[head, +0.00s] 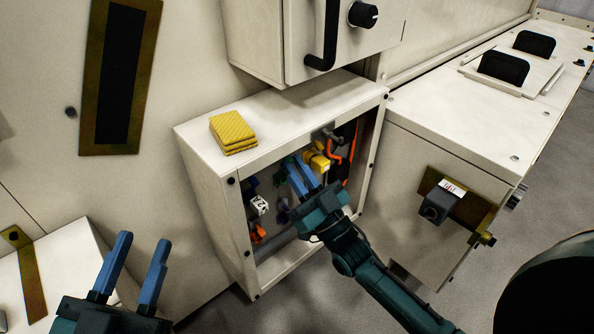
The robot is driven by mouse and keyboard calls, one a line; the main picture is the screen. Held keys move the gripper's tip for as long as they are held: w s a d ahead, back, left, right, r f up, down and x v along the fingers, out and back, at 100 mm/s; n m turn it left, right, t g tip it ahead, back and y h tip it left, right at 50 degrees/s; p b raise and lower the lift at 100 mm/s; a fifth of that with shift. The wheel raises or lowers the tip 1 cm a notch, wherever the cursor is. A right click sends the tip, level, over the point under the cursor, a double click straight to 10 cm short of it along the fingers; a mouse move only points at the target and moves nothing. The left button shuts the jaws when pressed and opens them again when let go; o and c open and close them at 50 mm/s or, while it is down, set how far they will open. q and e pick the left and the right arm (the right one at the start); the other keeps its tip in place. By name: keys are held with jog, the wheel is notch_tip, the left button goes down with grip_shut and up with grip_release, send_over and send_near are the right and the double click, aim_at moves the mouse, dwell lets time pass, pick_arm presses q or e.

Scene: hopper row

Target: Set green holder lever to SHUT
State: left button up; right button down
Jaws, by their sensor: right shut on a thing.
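An open white cabinet (190,152) stands in the middle of the head view, with several small coloured parts inside. My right gripper (297,168) reaches into it from the lower right. Its blue fingers are close together and shut on a small green part (287,164), which looks like the green holder lever. The fingers hide much of it, and I cannot read its position or any SHUT mark. My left gripper (131,258) is open and empty at the lower left, apart from the cabinet.
Yellow sponges (233,131) lie on the cabinet top. A black handle (327,38) hangs above.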

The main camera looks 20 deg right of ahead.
jog(key=c, duration=1.4)
grip_release()
jog(key=shift+c, duration=0.2)
